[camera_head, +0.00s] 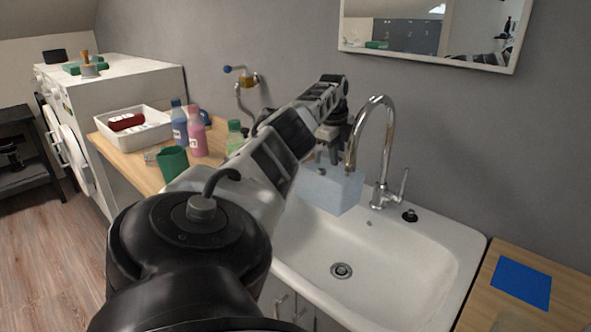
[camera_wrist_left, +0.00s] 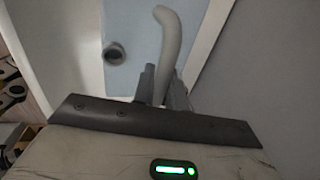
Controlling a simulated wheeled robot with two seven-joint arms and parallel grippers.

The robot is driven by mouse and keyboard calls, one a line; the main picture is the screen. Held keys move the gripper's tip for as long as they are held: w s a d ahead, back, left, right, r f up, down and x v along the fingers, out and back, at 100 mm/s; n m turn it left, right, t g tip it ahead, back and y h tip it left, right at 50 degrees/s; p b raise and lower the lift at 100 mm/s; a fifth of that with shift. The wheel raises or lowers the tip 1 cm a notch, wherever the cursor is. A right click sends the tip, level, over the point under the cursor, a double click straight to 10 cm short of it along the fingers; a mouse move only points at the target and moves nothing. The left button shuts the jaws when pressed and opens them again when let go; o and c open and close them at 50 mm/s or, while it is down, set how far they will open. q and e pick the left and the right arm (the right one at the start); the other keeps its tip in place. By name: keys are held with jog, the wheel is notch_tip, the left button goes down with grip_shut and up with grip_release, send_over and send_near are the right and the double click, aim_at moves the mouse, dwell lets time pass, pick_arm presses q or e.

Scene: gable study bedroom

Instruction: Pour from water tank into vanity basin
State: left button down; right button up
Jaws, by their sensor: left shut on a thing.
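The water tank (camera_head: 333,190) is a pale blue, see-through box at the back left of the white vanity basin (camera_head: 425,265), beside the tap. I cannot tell whether it touches the basin. In the left wrist view the pale blue tank (camera_wrist_left: 136,24) shows beyond the fingers, with a pale curved bar that looks like its handle (camera_wrist_left: 171,42). My left gripper (camera_head: 326,160) is above the tank and shut on it, with the fingers (camera_wrist_left: 161,84) at the lower end of that bar. My arm hides part of the basin's left side. My right gripper is not in view.
A chrome tap (camera_head: 378,120) arches close to the right of the gripper. Bottles (camera_head: 196,135), a green cup (camera_head: 173,163) and a white tray (camera_head: 133,135) stand on the left counter. A blue sheet (camera_head: 522,283) lies on the right counter. The basin's middle, around the drain (camera_head: 341,270), is clear.

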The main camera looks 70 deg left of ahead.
pick_arm(q)
jog(key=shift+r, duration=2.4)
